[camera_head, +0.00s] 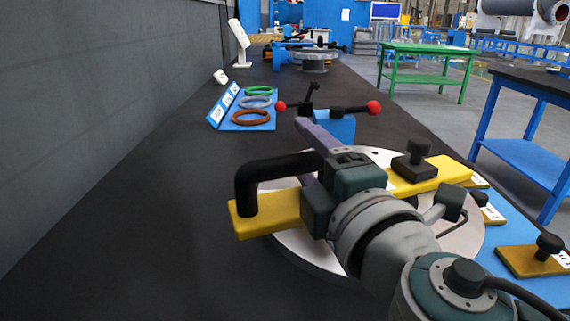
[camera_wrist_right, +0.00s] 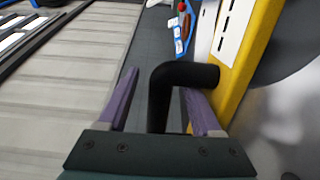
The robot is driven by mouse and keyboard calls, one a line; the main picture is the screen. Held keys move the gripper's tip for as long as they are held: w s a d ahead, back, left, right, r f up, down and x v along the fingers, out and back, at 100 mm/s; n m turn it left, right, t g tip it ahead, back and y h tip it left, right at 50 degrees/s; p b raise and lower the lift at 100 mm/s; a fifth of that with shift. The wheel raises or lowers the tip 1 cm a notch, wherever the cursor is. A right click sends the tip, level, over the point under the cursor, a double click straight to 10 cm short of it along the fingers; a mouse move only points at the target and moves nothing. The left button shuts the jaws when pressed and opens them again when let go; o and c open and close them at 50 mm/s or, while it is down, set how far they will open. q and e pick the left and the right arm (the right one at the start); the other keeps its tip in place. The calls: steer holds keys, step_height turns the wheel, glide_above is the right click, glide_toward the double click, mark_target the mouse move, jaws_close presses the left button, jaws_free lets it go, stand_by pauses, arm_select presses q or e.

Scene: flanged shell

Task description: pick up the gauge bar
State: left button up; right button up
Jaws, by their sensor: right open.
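The gauge bar is a long yellow bar (camera_head: 272,217) lying across a round pale metal flange (camera_head: 294,246). A black arched handle (camera_head: 276,167) rises from its left part, and a black knob stands on its right part. My right gripper (camera_head: 307,150) is over the bar at the handle and hides its middle. In the right wrist view the purple fingers of the open gripper (camera_wrist_right: 160,88) stand either side of the black handle (camera_wrist_right: 164,95), with a gap at the left finger. The yellow bar (camera_wrist_right: 247,62) with a white label runs along the right there. My left gripper is not in view.
A blue mat (camera_head: 515,288) on the right holds another yellow piece (camera_head: 527,262) with a black knob. Behind are a blue block (camera_head: 334,128) with red-knobbed levers and a blue stand (camera_head: 243,124) with coloured rings. A grey wall (camera_head: 90,90) borders the left; the dark bench there is clear.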

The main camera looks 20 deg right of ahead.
steer(key=shift+w, duration=1.05)
jaws_close()
stand_by(0.5)
